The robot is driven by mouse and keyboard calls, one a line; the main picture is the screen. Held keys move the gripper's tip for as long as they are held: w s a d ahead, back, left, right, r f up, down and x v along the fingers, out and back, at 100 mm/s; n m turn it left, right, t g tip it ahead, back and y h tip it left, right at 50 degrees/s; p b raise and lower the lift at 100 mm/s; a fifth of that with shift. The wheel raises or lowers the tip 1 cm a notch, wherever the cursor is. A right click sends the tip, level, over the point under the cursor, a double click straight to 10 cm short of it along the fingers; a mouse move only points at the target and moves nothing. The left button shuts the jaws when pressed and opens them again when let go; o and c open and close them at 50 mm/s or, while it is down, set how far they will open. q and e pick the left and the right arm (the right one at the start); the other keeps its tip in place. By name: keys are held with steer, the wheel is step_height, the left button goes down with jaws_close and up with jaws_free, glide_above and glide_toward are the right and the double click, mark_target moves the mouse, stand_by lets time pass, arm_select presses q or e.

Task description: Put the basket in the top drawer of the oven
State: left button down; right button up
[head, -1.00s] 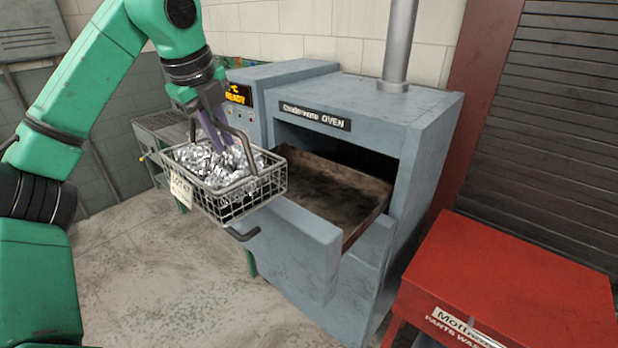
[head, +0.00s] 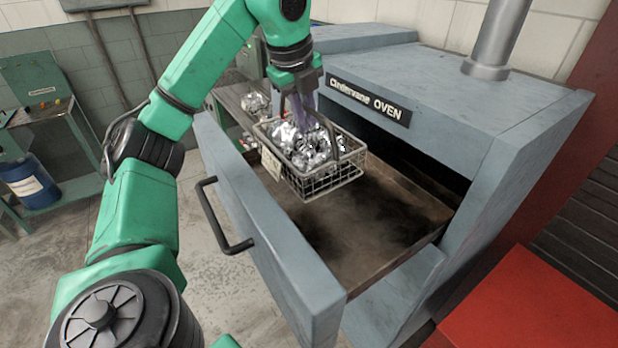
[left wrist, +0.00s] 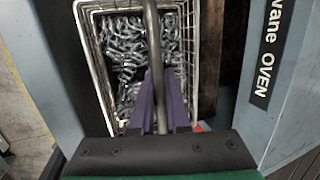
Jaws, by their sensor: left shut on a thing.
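The wire basket (head: 330,180) is full of shiny metal springs and hangs from its handle over the open top drawer (head: 375,225) of the oven (head: 450,80), towards the drawer's back left side. My left gripper (head: 303,104) is shut on the basket's handle, above the springs. In the left wrist view the purple fingers (left wrist: 158,108) close on the handle bar, with the basket (left wrist: 92,70) below. The basket looks level. I cannot tell its exact height above the drawer floor. My right gripper is not in view.
The drawer front with its black handle (head: 222,218) sticks out towards me. A red parts washer (head: 545,305) stands at the lower right. A workbench (head: 240,105) is behind the drawer. A green cart with a blue drum (head: 28,182) is at the far left.

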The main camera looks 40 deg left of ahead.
arm_select(q)
steer(key=b+x, duration=0.1)
steer(key=x, duration=0.1)
steer(key=b+x, duration=0.1)
steer(key=x, duration=0.2)
steer(key=b+x, duration=0.1)
steer(key=x, duration=0.2)
steer(key=shift+s+d+f, duration=0.2)
steer(key=shift+s+f, duration=0.05)
steer(key=shift+f, duration=0.45)
steer(key=f, duration=0.1)
steer(key=s+f, duration=0.1)
steer(key=f, duration=0.1)
steer(key=shift+d+f, duration=0.1)
steer(key=shift+f, duration=0.15)
steer(key=c, duration=1)
jaws_free()
steer(key=shift+f, duration=0.1)
steer(key=shift+o, duration=0.4)
steer(key=shift+w, duration=0.1)
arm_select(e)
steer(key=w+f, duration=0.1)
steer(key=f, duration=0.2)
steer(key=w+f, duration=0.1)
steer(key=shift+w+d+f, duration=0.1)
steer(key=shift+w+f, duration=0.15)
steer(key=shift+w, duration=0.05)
